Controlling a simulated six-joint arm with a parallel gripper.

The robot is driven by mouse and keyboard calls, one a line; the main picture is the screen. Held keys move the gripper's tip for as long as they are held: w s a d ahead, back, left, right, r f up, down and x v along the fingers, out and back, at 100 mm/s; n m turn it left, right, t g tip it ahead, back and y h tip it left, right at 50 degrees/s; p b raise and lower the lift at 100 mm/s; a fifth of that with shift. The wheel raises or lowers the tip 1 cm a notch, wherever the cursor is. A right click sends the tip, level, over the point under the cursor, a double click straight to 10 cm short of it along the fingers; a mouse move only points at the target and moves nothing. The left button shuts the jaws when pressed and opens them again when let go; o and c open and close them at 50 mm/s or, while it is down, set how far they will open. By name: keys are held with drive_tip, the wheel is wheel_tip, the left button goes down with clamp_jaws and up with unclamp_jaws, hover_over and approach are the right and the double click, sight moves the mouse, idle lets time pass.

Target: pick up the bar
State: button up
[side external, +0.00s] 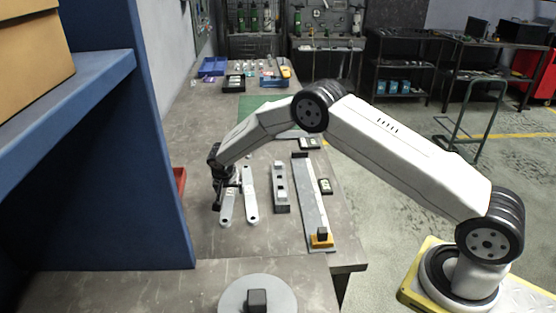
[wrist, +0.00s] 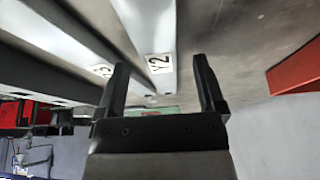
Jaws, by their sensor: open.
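Two pale flat bars lie side by side on the grey bench in the side view. The left bar (side external: 228,208) is right under my gripper (side external: 220,204), and the right bar (side external: 250,196) is just beside it. In the wrist view my gripper (wrist: 161,66) is open and empty, its two dark fingers spread. A pale bar with a printed label (wrist: 150,22) runs down between the fingertips. Another labelled bar (wrist: 58,40) lies to its left. I cannot tell whether the fingers touch the bar, or which bar the task means.
A grey bracket (side external: 280,190) and a long grey rail (side external: 311,195) with an orange end lie to the right. A red bin (side external: 180,182) stands at the left, partly behind a blue shelf post (side external: 165,140). A round grey disc (side external: 235,291) with a black block is in front.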

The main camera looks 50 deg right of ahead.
drive_tip(key=shift+w+d+f, duration=0.1)
drive_tip(key=shift+f, duration=0.25)
idle(0.3)
clamp_jaws()
